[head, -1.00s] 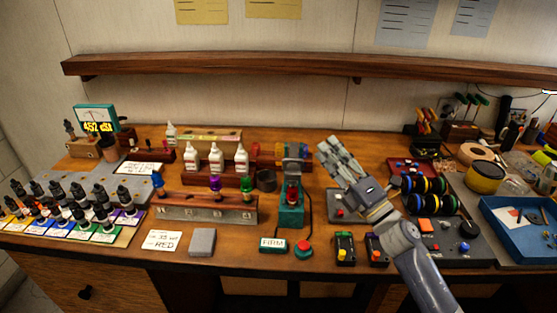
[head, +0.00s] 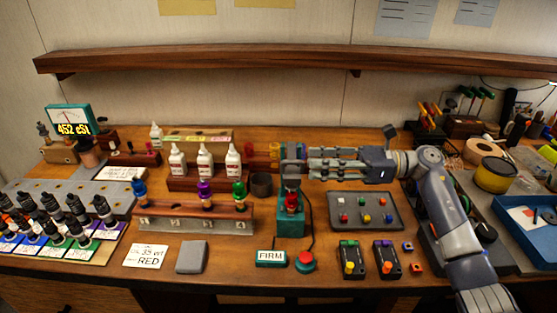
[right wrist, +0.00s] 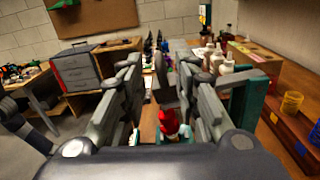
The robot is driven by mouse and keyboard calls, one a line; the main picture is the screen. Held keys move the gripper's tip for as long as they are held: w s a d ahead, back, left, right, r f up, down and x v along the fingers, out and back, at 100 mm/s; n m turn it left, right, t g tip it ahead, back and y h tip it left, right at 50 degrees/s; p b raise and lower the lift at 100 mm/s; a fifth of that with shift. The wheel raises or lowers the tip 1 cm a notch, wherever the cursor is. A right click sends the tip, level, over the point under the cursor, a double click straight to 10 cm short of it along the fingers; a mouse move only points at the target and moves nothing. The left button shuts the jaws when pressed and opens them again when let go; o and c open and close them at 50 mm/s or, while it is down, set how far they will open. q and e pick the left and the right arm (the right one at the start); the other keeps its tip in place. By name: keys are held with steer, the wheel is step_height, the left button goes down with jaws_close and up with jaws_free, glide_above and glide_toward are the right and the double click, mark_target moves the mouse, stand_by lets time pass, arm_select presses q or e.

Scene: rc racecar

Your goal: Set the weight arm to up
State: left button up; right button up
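The teal test stand (head: 290,221) stands upright in the middle of the bench, with a red part (head: 291,199) at its centre. A grey block-like head, apparently the weight arm (head: 292,151), is at its top; its exact angle is hard to tell. My right gripper (head: 312,164) reaches in level from the right, its fingertips beside or at this head; contact is unclear. In the right wrist view, its fingers (right wrist: 160,92) are spread apart, with a grey piece and a red-topped part (right wrist: 172,124) showing between them. My left gripper is not in view.
A FIRM label (head: 271,258) and a red button (head: 305,261) sit in front of the stand. A wooden rack (head: 190,217) with coloured shocks is at left, white bottles (head: 204,160) behind it.

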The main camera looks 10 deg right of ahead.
mark_target(289, 163)
steer(key=p+x, duration=0.3)
steer(key=x, duration=0.6)
steer(key=shift+a+r+p, duration=0.1)
steer(key=shift+a+p, duration=0.05)
steer(key=shift+p, duration=0.15)
steer(key=shift+a, duration=0.15)
steer(key=shift+c, duration=0.4)
